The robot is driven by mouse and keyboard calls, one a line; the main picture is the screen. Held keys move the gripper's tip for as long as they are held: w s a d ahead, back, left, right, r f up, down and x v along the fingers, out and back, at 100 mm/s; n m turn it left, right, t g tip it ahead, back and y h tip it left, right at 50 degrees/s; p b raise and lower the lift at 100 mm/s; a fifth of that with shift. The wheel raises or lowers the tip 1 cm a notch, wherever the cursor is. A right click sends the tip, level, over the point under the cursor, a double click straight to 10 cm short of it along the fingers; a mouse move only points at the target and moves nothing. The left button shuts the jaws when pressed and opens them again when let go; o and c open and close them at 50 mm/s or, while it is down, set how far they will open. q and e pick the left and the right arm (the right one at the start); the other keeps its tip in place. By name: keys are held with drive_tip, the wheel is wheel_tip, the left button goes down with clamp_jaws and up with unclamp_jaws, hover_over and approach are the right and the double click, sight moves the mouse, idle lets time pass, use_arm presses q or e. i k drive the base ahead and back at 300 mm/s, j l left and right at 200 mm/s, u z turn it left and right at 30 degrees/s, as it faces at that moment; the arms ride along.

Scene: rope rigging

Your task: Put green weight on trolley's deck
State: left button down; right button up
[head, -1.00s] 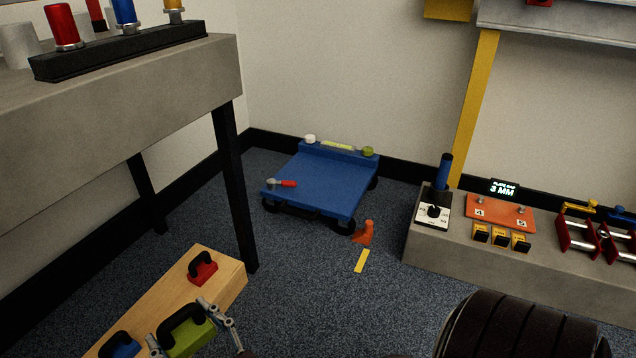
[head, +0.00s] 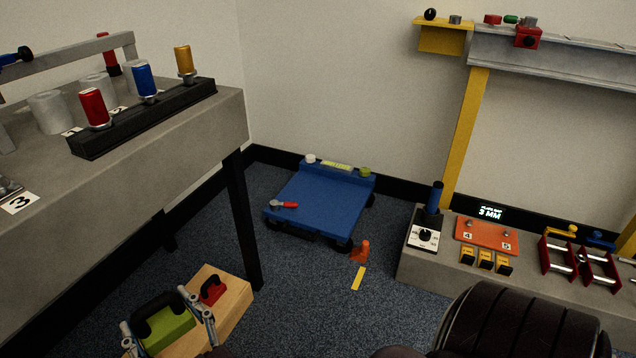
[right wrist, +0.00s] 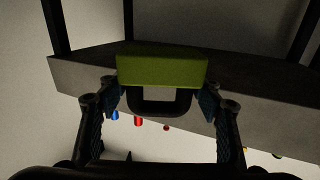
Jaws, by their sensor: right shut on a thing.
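The green weight (head: 168,331), a green block with a black handle, is in my right gripper (head: 166,318) at the lower left of the head view. The gripper's fingers stand on either side of it. In the right wrist view the green weight (right wrist: 162,68) sits between the fingertips (right wrist: 160,98), its handle between them. It appears held above the wooden board. The blue trolley (head: 318,205) stands on the floor by the back wall. Its deck is mostly bare, with a red-handled tool (head: 285,205) at its left edge. My left gripper is not in view.
A wooden board (head: 232,302) with a red weight (head: 213,289) lies beside the dark table leg (head: 243,225). The grey table (head: 190,125) overhangs the left. An orange stop (head: 361,250) stands before the trolley. A low grey bench (head: 415,262) is at right.

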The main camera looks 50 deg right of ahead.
sight(325, 213)
drive_tip(key=i+l, duration=0.1)
drive_tip(key=l, duration=0.3)
drive_tip(key=i+l, duration=0.15)
drive_tip(key=l, duration=0.2)
drive_tip(key=i+l, duration=0.1)
drive_tip(key=l, duration=0.3)
drive_tip(key=i+l, duration=0.1)
drive_tip(key=l, duration=0.25)
drive_tip(key=i+l+z, duration=0.1)
drive_tip(key=l, duration=0.3)
